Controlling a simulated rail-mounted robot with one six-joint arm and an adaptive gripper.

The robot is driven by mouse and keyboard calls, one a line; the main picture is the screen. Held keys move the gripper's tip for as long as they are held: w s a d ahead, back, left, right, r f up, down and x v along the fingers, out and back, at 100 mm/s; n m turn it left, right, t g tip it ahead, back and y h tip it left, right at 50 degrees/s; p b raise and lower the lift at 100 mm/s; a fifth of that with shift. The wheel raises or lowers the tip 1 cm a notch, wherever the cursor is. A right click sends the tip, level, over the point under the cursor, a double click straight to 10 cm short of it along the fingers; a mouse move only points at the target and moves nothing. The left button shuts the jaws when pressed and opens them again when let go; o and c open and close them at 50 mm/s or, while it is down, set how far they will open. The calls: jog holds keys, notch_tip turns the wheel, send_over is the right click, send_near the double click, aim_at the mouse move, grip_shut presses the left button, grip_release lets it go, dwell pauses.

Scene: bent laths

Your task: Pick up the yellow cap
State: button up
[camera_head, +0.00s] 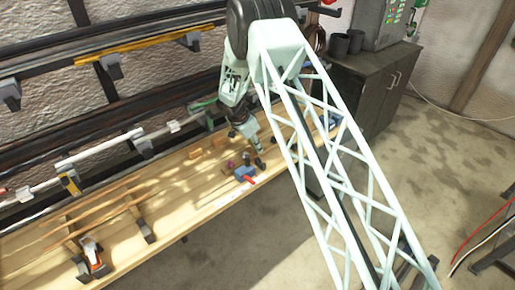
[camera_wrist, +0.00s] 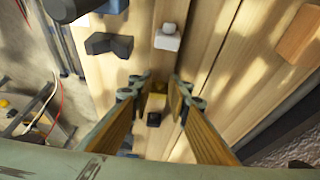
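In the wrist view my gripper (camera_wrist: 158,81) points down at the wooden bench with its two fingers apart. A small yellowish piece (camera_wrist: 156,101) with a dark end lies between the fingers, a little back from the tips. It may be the yellow cap; its shape is partly unclear. Gaps show beside it, and I see no finger pressing on it. In the head view my gripper (camera_head: 254,147) hangs low over the bench; the yellow piece cannot be made out there.
A dark blue-grey angled block (camera_wrist: 108,44) and a pale knob-like piece (camera_wrist: 168,38) lie near the fingertips. An orange-brown wood block (camera_wrist: 300,34) lies to the right. The bench (camera_head: 180,190) also carries a lath rig and a clamp (camera_head: 92,256) at left. Wall rails run behind.

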jog(key=shift+r, duration=0.1)
jog(key=shift+r+b, duration=0.6)
jog(key=shift+r, duration=1.05)
jog(key=s+d+b, duration=0.5)
jog(key=s+d, duration=0.7)
jog(key=s, duration=0.1)
jog(key=shift+d, duration=0.2)
